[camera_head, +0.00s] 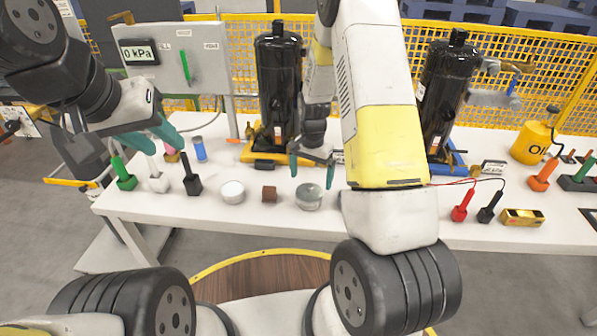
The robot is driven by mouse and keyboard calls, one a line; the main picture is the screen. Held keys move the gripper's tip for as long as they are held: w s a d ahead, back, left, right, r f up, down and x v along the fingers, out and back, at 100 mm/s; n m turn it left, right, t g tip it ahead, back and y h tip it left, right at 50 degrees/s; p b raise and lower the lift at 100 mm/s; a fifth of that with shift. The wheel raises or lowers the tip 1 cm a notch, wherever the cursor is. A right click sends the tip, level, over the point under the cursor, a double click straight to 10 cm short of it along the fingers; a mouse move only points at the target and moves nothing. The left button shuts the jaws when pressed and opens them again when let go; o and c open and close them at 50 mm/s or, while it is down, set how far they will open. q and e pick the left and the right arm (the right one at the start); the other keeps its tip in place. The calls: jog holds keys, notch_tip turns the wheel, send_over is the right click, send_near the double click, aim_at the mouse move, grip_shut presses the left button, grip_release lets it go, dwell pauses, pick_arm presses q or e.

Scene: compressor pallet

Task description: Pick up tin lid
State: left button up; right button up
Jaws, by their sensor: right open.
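A round grey-green tin (309,197) stands near the front edge of the white table; its flat top may be the tin lid, but I cannot tell whether that is separate. A round white tin or lid (232,191) lies further left. My right gripper (312,172) points down just behind and above the grey-green tin, its teal fingers spread apart with nothing between them.
A small brown block (269,193) sits between the two round items. Two black compressors (279,85) (446,85) stand behind. Red and black probes (463,206) and a yellow oil can (533,141) are at right. A gauge panel (170,60) stands at back left.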

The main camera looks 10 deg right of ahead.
aim_at(310, 185)
notch_tip(310, 185, down, 5)
jog(key=shift+a+r, duration=0.1)
jog(key=shift+a, duration=0.05)
jog(key=c, duration=1.3)
